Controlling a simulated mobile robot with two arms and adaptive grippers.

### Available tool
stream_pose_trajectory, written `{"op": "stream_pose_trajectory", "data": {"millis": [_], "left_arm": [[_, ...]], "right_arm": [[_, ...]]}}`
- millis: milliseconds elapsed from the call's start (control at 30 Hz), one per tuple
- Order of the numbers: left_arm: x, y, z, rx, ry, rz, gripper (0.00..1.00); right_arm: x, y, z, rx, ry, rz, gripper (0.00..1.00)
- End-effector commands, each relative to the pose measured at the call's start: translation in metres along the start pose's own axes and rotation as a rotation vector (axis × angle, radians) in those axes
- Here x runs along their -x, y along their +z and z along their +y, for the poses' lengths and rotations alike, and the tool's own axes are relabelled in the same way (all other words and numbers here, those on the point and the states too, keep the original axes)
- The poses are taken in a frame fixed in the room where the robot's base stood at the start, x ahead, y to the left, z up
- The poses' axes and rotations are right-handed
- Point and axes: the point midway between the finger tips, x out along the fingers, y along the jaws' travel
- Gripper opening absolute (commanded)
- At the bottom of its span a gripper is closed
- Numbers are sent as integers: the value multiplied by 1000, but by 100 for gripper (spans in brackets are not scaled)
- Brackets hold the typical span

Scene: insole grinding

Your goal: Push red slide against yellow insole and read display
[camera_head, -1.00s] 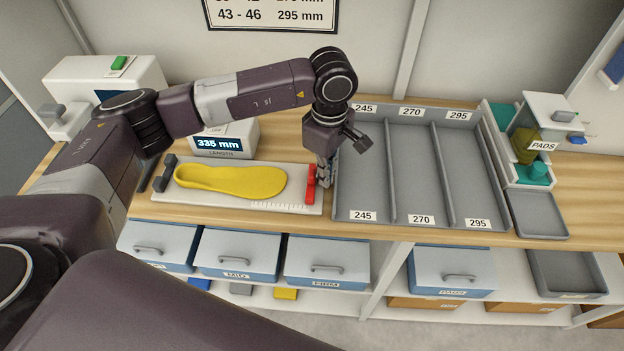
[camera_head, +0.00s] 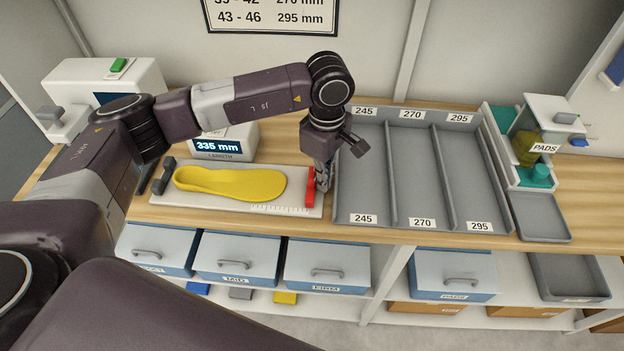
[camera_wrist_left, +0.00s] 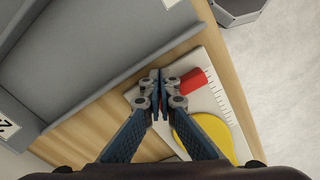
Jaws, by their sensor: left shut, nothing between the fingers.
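The yellow insole (camera_head: 230,183) lies flat on the pale measuring board (camera_head: 185,198), its heel end toward the grey stop (camera_head: 164,176). The red slide (camera_head: 310,188) stands near the board's right end, with a gap between it and the insole. The slide (camera_wrist_left: 195,80) and insole (camera_wrist_left: 200,134) also show in the left wrist view. My left gripper (camera_head: 322,186) is shut and empty, pointing down just right of the slide; I cannot tell whether it touches. Its fingertips also show in the left wrist view (camera_wrist_left: 159,84). The display (camera_head: 219,146) reads 335 mm. My right gripper is not in view.
A grey tray (camera_head: 337,196) with three lanes marked 245, 270 and 295 stands close right of my gripper. A pads dispenser (camera_head: 541,130) is farther right. A white machine (camera_head: 103,75) stands at the back left. Drawers (camera_head: 328,263) sit below the bench edge.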

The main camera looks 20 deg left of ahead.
Motion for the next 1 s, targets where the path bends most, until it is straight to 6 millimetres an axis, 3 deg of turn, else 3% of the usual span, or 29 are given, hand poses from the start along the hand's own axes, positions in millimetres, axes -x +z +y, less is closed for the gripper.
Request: {"op": "stream_pose_trajectory", "data": {"millis": [1000], "left_arm": [[0,-14,-8,0,0,0,0]], "right_arm": [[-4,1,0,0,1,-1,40]]}}
